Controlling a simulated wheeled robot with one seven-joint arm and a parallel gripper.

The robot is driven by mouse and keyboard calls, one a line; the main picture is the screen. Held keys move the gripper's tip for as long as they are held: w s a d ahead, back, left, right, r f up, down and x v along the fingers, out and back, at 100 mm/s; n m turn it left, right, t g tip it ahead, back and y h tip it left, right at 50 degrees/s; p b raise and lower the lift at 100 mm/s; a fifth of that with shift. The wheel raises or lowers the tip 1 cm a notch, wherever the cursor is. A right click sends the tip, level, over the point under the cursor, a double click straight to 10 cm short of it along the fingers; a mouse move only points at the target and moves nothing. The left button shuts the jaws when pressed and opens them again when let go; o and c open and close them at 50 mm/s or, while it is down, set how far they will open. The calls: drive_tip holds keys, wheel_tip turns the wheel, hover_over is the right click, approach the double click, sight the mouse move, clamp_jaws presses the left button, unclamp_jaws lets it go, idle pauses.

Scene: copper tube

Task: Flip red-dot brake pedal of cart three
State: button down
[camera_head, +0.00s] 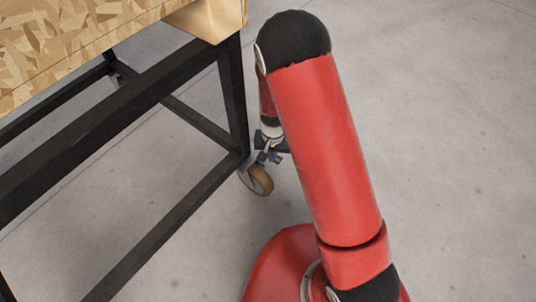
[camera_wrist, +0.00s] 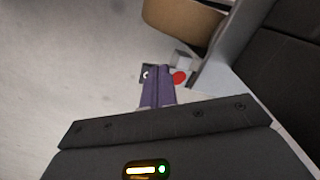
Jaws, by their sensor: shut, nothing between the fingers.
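The cart (camera_head: 232,95) has a black frame and a wood-chip board top at the left of the head view. A brown caster wheel (camera_head: 257,180) stands under its near right leg. In the wrist view the wheel (camera_wrist: 185,20) is at the top, and a red dot (camera_wrist: 179,77) marks the brake pedal beside it. My gripper (camera_wrist: 157,72) has purple fingers, shut and empty, just left of the red dot. I cannot tell whether they touch the pedal. In the head view my gripper (camera_head: 272,156) is small beside the wheel, partly hidden by my arm.
Black lower rails (camera_head: 165,232) run between the legs. The grey concrete floor (camera_head: 440,110) is clear to the right.

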drive_tip(key=shift+f, duration=1.25)
idle(0.5)
wheel_tip(320, 180, up, 7)
drive_tip(key=p, duration=0.5)
idle(0.3)
idle(0.5)
